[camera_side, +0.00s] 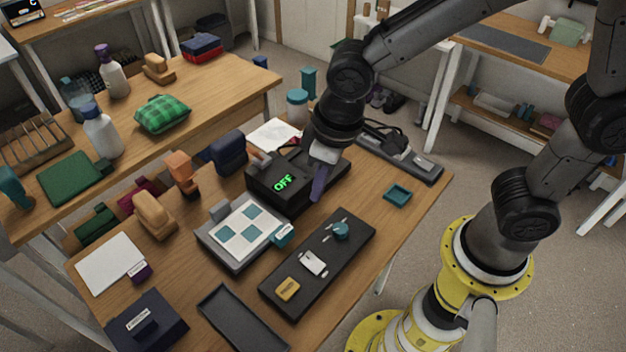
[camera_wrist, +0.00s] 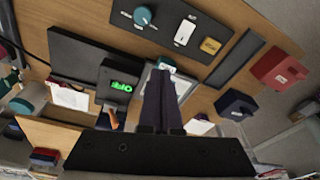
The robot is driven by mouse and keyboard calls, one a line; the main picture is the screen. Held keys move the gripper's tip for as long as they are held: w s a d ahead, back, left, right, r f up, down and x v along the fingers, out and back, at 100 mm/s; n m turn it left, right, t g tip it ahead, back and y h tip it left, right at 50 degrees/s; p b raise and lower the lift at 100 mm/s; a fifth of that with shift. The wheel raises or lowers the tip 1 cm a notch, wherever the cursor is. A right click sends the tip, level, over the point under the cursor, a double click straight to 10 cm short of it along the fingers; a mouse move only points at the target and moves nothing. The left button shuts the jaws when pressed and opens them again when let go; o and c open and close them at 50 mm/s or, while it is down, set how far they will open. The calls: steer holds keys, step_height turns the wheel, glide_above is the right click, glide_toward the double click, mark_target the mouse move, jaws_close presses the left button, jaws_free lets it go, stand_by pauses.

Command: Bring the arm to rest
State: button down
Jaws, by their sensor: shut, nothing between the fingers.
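My gripper (camera_side: 318,183) hangs over the work table, in front of a black box with a green "OFF" display (camera_side: 283,183). Its fingers are shut with nothing between them. In the wrist view my gripper (camera_wrist: 160,92) points away from the camera, and the display box (camera_wrist: 118,84) is just left of the fingers. In the side view, the arm reaches in from the upper right with the wrist bent down. I cannot tell exactly how high the fingertips are above the table.
Near the gripper are a black panel with a teal knob (camera_side: 318,282), a grey board with teal squares (camera_side: 240,262), a small teal tray (camera_side: 397,194) and an empty dark tray (camera_side: 240,322). A second wooden table (camera_side: 215,98) at the upper left holds bottles and cloths. Bare tabletop shows right of the panel.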

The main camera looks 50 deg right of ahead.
steer(key=d+r+m+t, duration=0.2)
steer(key=d+r, duration=0.5)
steer(key=d, duration=0.1)
steer(key=s+d+r+m+t+h, duration=0.1)
steer(key=s+d+r, duration=0.2)
steer(key=s+d, duration=0.5)
steer(key=s, duration=0.3)
steer(key=shift+s+m+t, duration=0.35)
steer(key=shift+m+t, duration=0.05)
